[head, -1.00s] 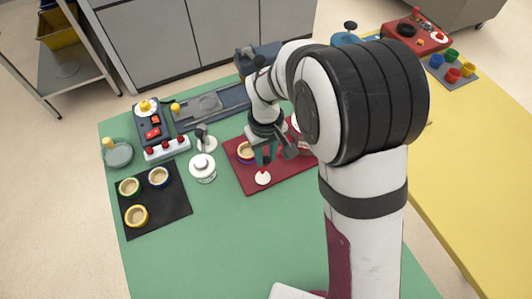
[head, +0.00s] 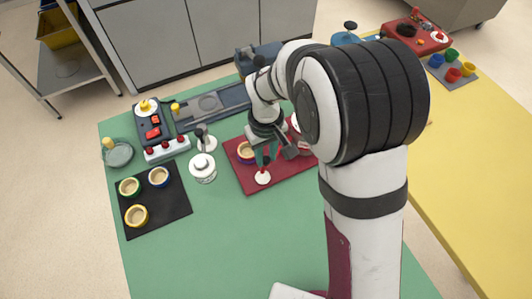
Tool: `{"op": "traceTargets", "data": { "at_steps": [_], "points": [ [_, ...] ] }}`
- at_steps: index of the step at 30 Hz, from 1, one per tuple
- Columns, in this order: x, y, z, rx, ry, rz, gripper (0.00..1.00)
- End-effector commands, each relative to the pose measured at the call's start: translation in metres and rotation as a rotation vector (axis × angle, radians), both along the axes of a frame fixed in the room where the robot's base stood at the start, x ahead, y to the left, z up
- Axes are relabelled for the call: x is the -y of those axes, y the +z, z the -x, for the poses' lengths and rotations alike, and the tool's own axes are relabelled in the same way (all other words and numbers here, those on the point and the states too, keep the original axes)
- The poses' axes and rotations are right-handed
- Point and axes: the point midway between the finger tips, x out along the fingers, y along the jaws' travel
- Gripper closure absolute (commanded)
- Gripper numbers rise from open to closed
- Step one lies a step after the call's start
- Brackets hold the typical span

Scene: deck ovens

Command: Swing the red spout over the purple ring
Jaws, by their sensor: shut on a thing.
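My gripper (head: 267,158) points down over the dark red mat (head: 258,186), and its fingers are closed on a small red piece (head: 264,168), which looks like part of the red spout. A white round disc (head: 263,178) lies just below it on the mat. The rest of the spout cannot be made out behind my arm. A tan-filled round cup (head: 245,152) with a dark rim is left of my gripper, partly hidden; I cannot tell whether its rim is the purple ring. A white and red thing (head: 305,149) shows partly behind my arm.
A black mat (head: 174,206) with green-, blue- and yellow-rimmed cups is at left. A control box (head: 153,125) with red buttons is behind. The green table front (head: 245,245) is clear.

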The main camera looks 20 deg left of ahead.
Motion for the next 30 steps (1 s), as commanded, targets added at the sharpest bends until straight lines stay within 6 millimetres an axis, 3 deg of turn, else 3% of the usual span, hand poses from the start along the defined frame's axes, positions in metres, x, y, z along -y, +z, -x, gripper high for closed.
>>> {"op": "traceTargets", "data": {
  "at_steps": [14, 30],
  "points": [
    [-0.004, 0.001, -0.001, 0.001, -0.038, -0.002, 1.0],
    [-0.037, 0.001, -0.023, 0.002, -0.444, -0.003, 1.0]
  ]
}}
